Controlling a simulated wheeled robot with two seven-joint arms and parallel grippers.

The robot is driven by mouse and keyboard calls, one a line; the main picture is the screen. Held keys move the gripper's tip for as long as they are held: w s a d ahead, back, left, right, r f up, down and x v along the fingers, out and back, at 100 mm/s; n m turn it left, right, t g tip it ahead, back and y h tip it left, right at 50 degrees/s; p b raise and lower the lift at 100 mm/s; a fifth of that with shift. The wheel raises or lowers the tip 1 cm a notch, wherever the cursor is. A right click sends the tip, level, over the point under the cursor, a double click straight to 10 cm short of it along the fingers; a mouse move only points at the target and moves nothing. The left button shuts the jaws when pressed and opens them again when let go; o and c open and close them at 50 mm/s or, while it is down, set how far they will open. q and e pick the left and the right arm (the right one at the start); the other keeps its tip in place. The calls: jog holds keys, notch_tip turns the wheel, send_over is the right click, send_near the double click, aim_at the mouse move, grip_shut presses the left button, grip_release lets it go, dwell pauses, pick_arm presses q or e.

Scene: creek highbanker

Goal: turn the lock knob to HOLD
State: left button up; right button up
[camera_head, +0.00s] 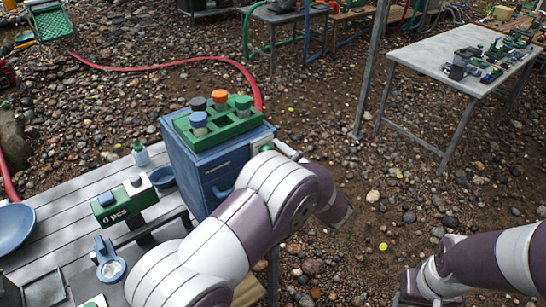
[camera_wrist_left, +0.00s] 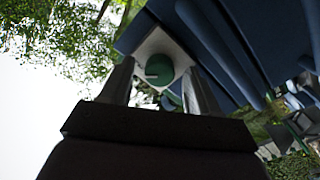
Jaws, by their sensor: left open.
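The lock knob (camera_wrist_left: 159,69) is a round green knob with a pale mark on its left part in the left wrist view. It sits on a white plate (camera_wrist_left: 157,46) on the side of a blue cabinet. My left gripper (camera_wrist_left: 162,80) is open, with one finger on each side of the knob in this view. I cannot tell whether the fingers touch it. In the head view, my left arm reaches across to the right side of the blue cabinet (camera_head: 192,168) and hides the gripper. No lettering around the knob is readable. My right arm is at the lower right, its gripper out of view.
A green rack (camera_head: 232,128) with several coloured-top cylinders stands on the cabinet. A grey table (camera_head: 425,60) stands at the upper right. Pebbly ground lies between.

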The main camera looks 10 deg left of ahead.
pick_arm(q)
jog(key=b+v, duration=0.2)
jog(key=v, duration=1)
jog(key=shift+s+d, duration=0.25)
jog(key=shift+d, duration=0.05)
